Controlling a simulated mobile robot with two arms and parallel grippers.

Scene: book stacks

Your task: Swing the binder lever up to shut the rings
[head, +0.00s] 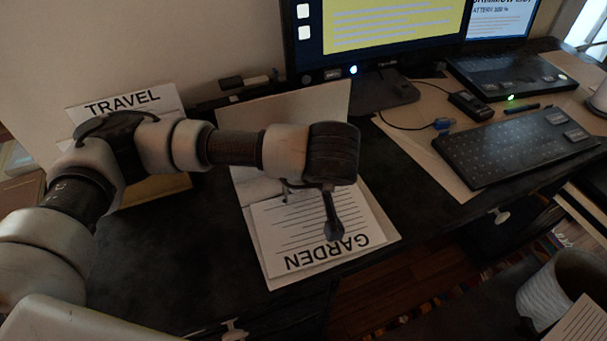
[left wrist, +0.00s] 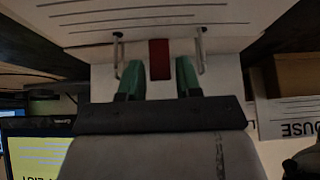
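An open binder (head: 283,106) lies on the dark desk, with a white page headed GARDEN (head: 300,222) upside down to me. In the left wrist view, two thin metal rings (left wrist: 117,50) stand at the page edge, with a red lever (left wrist: 160,58) between them. I cannot tell whether the rings meet. My left gripper (head: 334,232) hangs over the binder in the head view. In the left wrist view its green fingers (left wrist: 159,72) are apart, one on each side of the lever, with gaps beside it. The lever is hidden in the head view. My right gripper is not in view.
A TRAVEL sheet (head: 125,104) stands behind my left arm. A monitor (head: 390,25), a keyboard (head: 515,147) and a small black device (head: 471,105) are to the right. A white bin (head: 553,300) is at lower right. Bare desk lies left of the binder.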

